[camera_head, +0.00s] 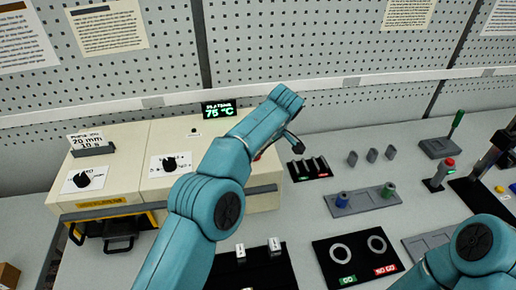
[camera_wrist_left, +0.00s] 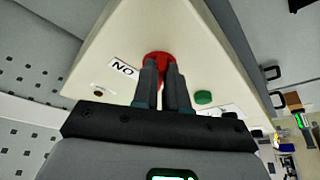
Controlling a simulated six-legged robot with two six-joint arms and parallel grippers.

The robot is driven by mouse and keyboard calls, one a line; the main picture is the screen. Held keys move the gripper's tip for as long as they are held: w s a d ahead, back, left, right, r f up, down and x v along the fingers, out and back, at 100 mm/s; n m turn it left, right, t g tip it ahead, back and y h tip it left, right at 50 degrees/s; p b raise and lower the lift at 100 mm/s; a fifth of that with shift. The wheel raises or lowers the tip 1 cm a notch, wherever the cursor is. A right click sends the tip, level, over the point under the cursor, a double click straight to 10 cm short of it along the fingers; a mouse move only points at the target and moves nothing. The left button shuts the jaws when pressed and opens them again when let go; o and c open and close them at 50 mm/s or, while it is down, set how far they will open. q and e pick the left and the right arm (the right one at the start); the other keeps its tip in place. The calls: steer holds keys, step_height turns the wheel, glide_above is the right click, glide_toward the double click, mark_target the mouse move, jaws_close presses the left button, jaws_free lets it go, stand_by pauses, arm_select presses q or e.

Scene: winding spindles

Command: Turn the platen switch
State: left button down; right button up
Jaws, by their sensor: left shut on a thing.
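The platen switch is a red knob (camera_wrist_left: 157,57) beside an "ON" label on the cream machine (camera_wrist_left: 120,35), seen in the left wrist view. My left gripper (camera_wrist_left: 163,68) is shut on the red knob, with a dark finger on each side of it. A green round button (camera_wrist_left: 203,97) sits beside the fingers. In the head view my left arm reaches across to the right end of the cream machine (camera_head: 130,140) and hides most of the switch and the gripper. A small display (camera_head: 218,109) above the machine reads 75 °C. My right gripper is not in view.
The machine's front has two black dials (camera_head: 82,179) and dark handles (camera_head: 119,245) below. To the right on the bench stand a tray with blue and green pieces (camera_head: 362,199), several small grey pieces (camera_head: 371,155) and a black board with two rings (camera_head: 357,257).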

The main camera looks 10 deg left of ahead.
arm_select(q)
steer(key=shift+r, duration=0.1)
steer(key=c, duration=1.2)
jaws_free()
steer(key=shift+o, duration=0.2)
